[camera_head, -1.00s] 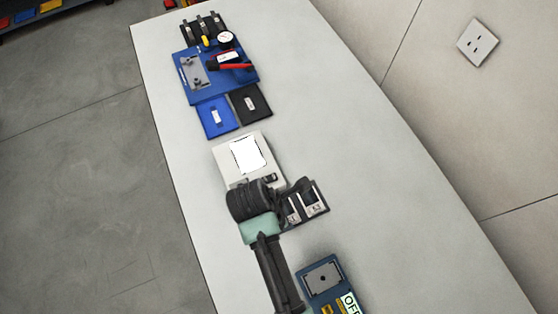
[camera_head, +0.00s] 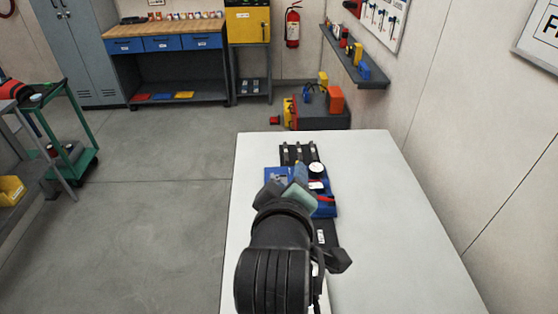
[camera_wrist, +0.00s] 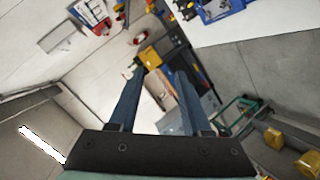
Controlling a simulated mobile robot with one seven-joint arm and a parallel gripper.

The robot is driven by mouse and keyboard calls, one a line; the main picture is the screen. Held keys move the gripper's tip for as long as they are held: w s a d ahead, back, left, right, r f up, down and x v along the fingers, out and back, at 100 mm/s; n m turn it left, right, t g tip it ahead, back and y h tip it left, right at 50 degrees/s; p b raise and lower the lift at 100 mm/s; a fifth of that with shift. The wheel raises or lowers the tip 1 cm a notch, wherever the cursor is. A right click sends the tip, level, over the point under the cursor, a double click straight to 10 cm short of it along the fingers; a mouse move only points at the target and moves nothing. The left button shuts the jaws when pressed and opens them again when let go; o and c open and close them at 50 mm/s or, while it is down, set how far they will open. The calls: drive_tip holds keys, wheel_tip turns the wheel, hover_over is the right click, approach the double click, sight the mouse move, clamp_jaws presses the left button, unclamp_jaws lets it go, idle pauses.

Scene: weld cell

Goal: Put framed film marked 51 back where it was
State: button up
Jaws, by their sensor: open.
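I cannot make out a framed film marked 51 in either current view. My gripper shows in the wrist view (camera_wrist: 160,75), with its two blue fingers apart and nothing between them. My arm hides much of the near part of the table.
The white table (camera_head: 385,210) is clear on its right side. A blue tray (camera_head: 276,171) with a round gauge (camera_head: 316,168) lies just before the rack. A black labelled mat (camera_head: 327,228) is partly hidden. Beyond stand a workbench (camera_head: 180,29) and a yellow cabinet (camera_head: 247,24).

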wheel_tip(320, 180, up, 19)
drive_tip(key=s+m+t, duration=0.1)
drive_tip(key=m+t, duration=0.3)
drive_tip(key=t, duration=0.2)
drive_tip(key=s+a+r+m+t, duration=0.1)
drive_tip(key=s+r+t, duration=0.3)
drive_tip(key=r, duration=0.5)
drive_tip(key=s+a+r+m+t+y, duration=0.1)
drive_tip(key=s+r+m+t, duration=0.3)
drive_tip(key=s+r, duration=0.3)
wheel_tip(320, 180, up, 3)
drive_tip(key=shift+s+r+y, duration=0.1)
drive_tip(key=shift+s+y, duration=0.2)
drive_tip(key=shift+s, duration=0.05)
drive_tip(key=shift+a, duration=0.1)
wheel_tip(320, 180, down, 4)
drive_tip(key=b, duration=0.4)
drive_tip(key=shift+a, duration=0.15)
